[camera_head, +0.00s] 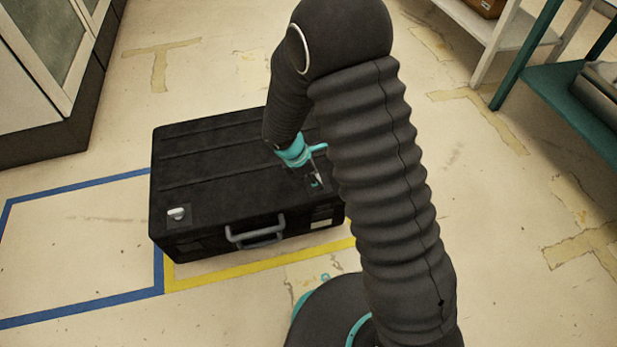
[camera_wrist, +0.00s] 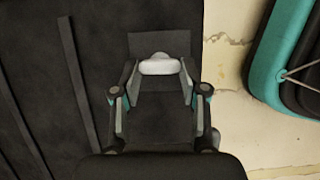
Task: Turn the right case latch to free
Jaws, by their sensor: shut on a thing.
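A black ribbed case (camera_head: 215,150) lies flat on the floor, with a grey handle (camera_head: 256,233) on its front side. A left latch (camera_head: 177,213), a small pale knob on a dark plate, sits near the front left corner of the lid. My gripper (camera_head: 315,181) reaches down to the right part of the lid. In the wrist view my gripper (camera_wrist: 160,78) has its two fingers on either side of the right latch (camera_wrist: 160,65), a pale, rounded knob on a dark plate (camera_wrist: 146,43). It is shut on this knob. In the head view the knob is mostly hidden by the gripper.
Blue tape (camera_head: 90,316) and yellow tape (camera_head: 262,269) mark the floor around the case. A cabinet (camera_head: 45,75) stands at the upper left. A teal shelf (camera_head: 575,100) and a white shelf (camera_head: 490,25) stand at the right. Open floor lies left of the case.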

